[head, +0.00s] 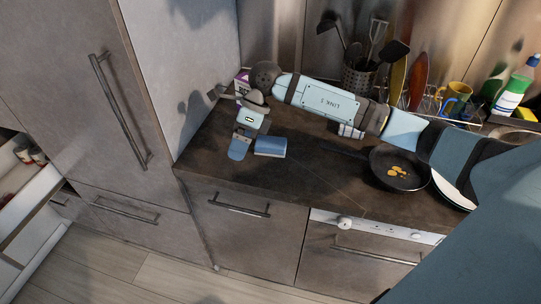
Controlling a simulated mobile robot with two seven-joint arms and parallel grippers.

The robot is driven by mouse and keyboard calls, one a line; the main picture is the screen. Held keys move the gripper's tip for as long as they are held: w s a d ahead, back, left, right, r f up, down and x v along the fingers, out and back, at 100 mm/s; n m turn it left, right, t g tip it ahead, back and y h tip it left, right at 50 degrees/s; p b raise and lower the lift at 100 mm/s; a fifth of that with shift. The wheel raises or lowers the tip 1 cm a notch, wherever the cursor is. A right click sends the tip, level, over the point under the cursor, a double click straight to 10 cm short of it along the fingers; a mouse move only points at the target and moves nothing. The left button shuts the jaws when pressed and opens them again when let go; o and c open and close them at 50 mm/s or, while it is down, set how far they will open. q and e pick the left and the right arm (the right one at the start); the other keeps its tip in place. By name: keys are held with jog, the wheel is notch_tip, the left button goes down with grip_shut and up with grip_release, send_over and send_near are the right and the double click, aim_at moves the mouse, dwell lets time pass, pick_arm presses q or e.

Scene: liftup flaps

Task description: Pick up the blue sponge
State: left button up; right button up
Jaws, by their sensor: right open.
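The blue sponge (270,147) is a small block lying flat on the dark countertop (215,160), near its left front part. My right arm reaches in from the right across the counter. My right gripper (246,141) hangs pointing down just left of the sponge. It is open, with nothing seen held in it. A rounded blue piece shows at its lower end, left of the sponge; I cannot tell whether it is a fingertip or a separate thing. Whether the gripper touches the sponge is unclear. My left gripper is not in view.
A frying pan (385,180) with food in it sits on the right of the counter, partly under my arm. A utensil holder (359,79), a yellow mug (458,92) and a green-and-white bottle (513,92) stand at the back. A tall cabinet (75,80) bounds the left.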

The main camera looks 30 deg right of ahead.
aim_at(275, 142)
jog(key=w+d+r+t+h+b, duration=0.1)
jog(key=w+d+r+h, duration=0.15)
jog(key=d, duration=0.35)
jog(key=w+d+r+h+b, duration=0.1)
jog(key=d+h, duration=0.3)
jog(key=d, duration=0.3)
jog(key=shift+m, duration=0.3)
notch_tip(275, 142, down, 14)
jog(key=shift+w+a+r, duration=0.15)
jog(key=shift+r, duration=0.1)
jog(key=c, duration=1)
jog(key=shift+r, duration=0.1)
notch_tip(275, 142, up, 20)
jog(key=shift+f+p, duration=0.1)
jog(key=shift+p, duration=0.3)
